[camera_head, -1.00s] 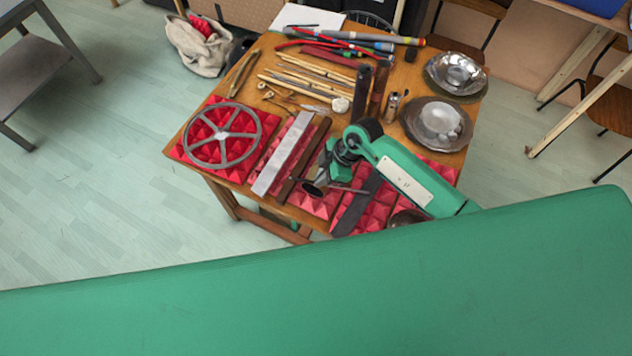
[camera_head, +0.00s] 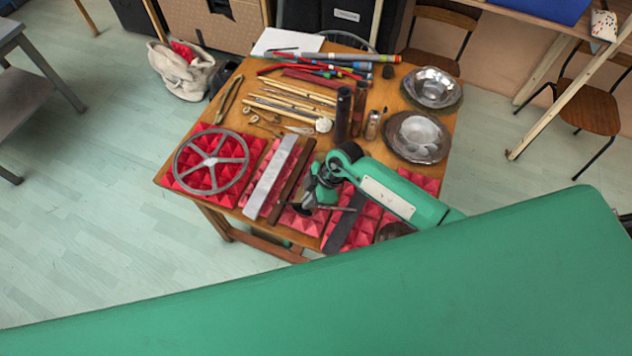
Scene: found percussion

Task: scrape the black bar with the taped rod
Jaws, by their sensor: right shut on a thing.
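The black bar (camera_head: 342,232) lies on red pyramid foam at the near right part of the table, partly hidden by my right arm. My right gripper (camera_head: 311,202) is above the near edge, just left of the bar, shut on a thin rod. The rod (camera_head: 340,208) sticks out to the right, and its tip appears over the bar's upper part. I cannot tell whether it touches the bar, and the tape is too small to make out. My left gripper is not in view.
A silver bar (camera_head: 270,178) and a brown bar (camera_head: 293,181) lie left of the gripper, beside a spoked wheel (camera_head: 211,162). Sticks (camera_head: 292,103), upright dark cylinders (camera_head: 343,114) and metal bowls (camera_head: 417,136) fill the back and right. My green body blocks the foreground.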

